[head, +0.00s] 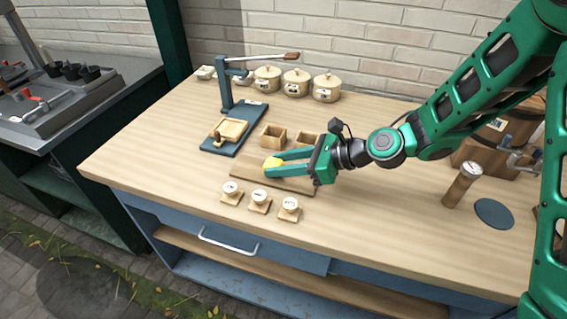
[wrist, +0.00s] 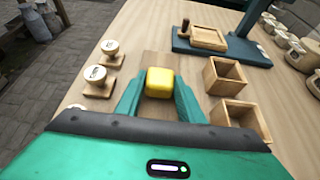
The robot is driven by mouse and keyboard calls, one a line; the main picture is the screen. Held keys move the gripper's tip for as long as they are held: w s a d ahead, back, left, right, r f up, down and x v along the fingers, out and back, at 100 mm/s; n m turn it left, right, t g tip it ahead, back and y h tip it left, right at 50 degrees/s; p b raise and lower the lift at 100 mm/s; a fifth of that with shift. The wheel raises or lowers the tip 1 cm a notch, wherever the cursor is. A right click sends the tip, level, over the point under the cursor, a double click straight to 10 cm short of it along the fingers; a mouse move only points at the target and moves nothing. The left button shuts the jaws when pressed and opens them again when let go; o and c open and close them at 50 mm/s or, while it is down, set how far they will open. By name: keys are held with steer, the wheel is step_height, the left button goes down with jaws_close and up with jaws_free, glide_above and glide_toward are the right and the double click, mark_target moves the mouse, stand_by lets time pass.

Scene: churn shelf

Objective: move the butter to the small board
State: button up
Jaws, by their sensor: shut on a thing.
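The butter is a yellow block (head: 271,163) at the tips of my gripper (head: 274,162) in the head view. In the wrist view the butter (wrist: 160,82) sits between the two green fingers of my gripper (wrist: 160,88), which is shut on it. A flat wooden board (head: 246,172) lies below and around the gripper on the table, and it also shows beyond the butter in the wrist view (wrist: 160,58). I cannot tell whether the butter touches this board or is just above it. The fingers hide part of the board.
Several round-topped wooden stamps (head: 259,200) stand along the board's front side. Two open wooden boxes (head: 273,137) stand behind it. A dark blue lever press (head: 228,139) with a wooden tray is at the back left. Lidded pots (head: 296,82) line the back.

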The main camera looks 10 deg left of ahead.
steer(key=shift+f, duration=0.15)
steer(key=o, duration=1.1)
steer(key=shift+c, duration=0.2)
steer(key=shift+d+r, duration=0.15)
steer(key=shift+r, duration=0.05)
steer(key=v, duration=1.1)
steer(key=shift+s+d+r, duration=0.1)
steer(key=shift+s+d, duration=0.05)
steer(key=shift+d, duration=0.2)
